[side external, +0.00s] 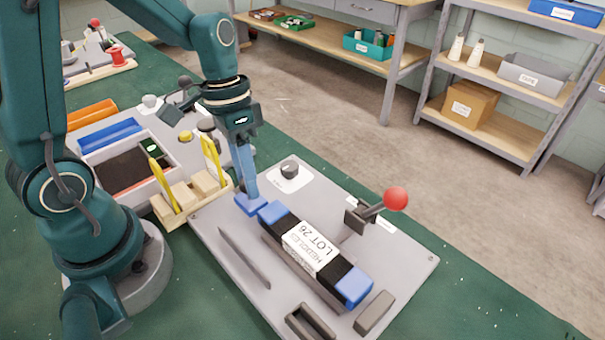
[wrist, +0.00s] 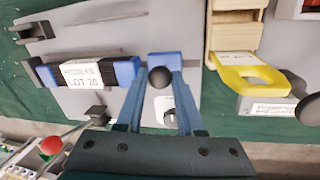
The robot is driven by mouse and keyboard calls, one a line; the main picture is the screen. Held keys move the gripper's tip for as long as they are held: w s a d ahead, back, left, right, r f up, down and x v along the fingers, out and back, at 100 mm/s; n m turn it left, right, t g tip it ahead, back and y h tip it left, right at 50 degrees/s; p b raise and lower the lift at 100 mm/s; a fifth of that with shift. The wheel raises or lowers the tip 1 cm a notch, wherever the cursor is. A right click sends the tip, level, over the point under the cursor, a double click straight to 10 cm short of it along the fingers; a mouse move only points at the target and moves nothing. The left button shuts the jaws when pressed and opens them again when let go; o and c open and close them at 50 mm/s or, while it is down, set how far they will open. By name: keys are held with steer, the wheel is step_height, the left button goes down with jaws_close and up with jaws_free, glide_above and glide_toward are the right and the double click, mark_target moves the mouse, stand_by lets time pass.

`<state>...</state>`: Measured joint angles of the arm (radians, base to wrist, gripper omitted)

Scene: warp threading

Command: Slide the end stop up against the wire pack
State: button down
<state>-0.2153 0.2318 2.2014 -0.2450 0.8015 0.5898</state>
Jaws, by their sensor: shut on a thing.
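The wire pack (side external: 328,270) is a long dark bundle with blue ends and a white label reading "HEDDLES LOT 26". It lies on the grey plate and also shows in the wrist view (wrist: 103,72). The end stop (side external: 249,206) is a small blue block beyond the pack's upper-left end. In the wrist view the end stop (wrist: 166,61) sits right of the pack's blue end with a narrow gap between them. My gripper (side external: 246,193) is shut on the end stop, its blue fingers (wrist: 160,82) around a dark round knob. The fingers partly hide the stop.
A lever with a red ball (side external: 396,199) stands beside the pack. A dark dial (side external: 290,169) is on the plate near my gripper. A wooden rack with yellow pieces (side external: 211,160) stands close to the left. A thin bar (side external: 244,258) and a handle (side external: 308,322) lie nearer the front.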

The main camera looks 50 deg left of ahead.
mark_target(257, 203)
steer(key=shift+d, duration=0.1)
steer(key=shift+d, duration=1.25)
steer(key=c, duration=0.5)
jaws_free()
steer(key=shift+c, duration=0.2)
steer(key=shift+r, duration=0.1)
steer(key=shift+w+a+r, duration=0.1)
steer(key=shift+a+r, duration=0.05)
steer(key=shift+r, duration=0.65)
steer(key=shift+a+r, duration=0.2)
steer(key=shift+r, duration=0.65)
steer(key=shift+w+a+r, duration=0.1)
steer(key=shift+a+r, duration=0.05)
steer(key=shift+r, duration=0.65)
steer(key=shift+s, duration=0.1)
